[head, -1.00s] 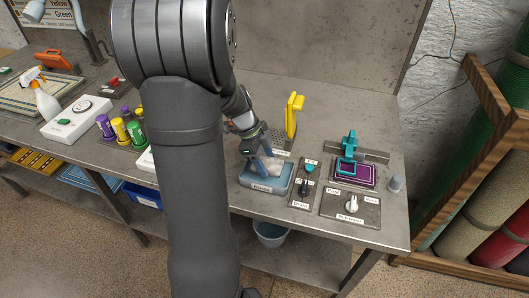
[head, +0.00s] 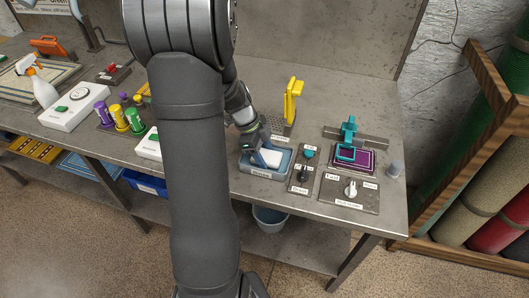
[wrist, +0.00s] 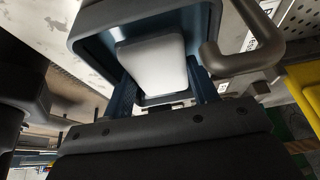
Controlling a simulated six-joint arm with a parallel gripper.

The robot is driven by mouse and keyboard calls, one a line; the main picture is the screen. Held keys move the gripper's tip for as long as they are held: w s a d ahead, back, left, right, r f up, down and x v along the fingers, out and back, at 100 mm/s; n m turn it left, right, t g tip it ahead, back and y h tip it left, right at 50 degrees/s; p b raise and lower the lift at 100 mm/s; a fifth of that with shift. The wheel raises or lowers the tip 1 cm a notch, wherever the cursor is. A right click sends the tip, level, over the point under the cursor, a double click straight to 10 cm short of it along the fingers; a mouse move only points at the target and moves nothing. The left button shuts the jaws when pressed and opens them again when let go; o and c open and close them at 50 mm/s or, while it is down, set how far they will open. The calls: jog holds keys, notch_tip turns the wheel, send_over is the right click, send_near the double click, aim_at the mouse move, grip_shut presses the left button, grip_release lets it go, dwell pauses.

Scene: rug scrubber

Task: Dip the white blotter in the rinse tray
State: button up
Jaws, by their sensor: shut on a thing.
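The rinse tray (head: 281,178) is a blue rectangular tray with a label on its front, near the bench's front edge; its blue wall (wrist: 95,50) also shows in the wrist view. My gripper (head: 262,148) is over the tray, pointing down, with its blue fingers (wrist: 160,90) closed around the white blotter. The white blotter (head: 270,157) is a pale, rounded block inside the tray's outline; in the wrist view (wrist: 155,64) it lies between the fingers. I cannot tell whether it touches the tray's floor or any liquid.
Right of the tray stand a panel (head: 304,172) with a green button and dark knob, a dial panel (head: 350,190), and a teal clamp tool (head: 347,140) over a purple rug piece. A yellow holder (head: 293,100) stands behind. A bucket (head: 270,217) is below the bench.

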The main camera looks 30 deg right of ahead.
jog(key=shift+f, duration=0.55)
dwell(0.4)
dwell(1.0)
jog(key=shift+r, duration=2.8)
jog(key=shift+r, duration=1.5)
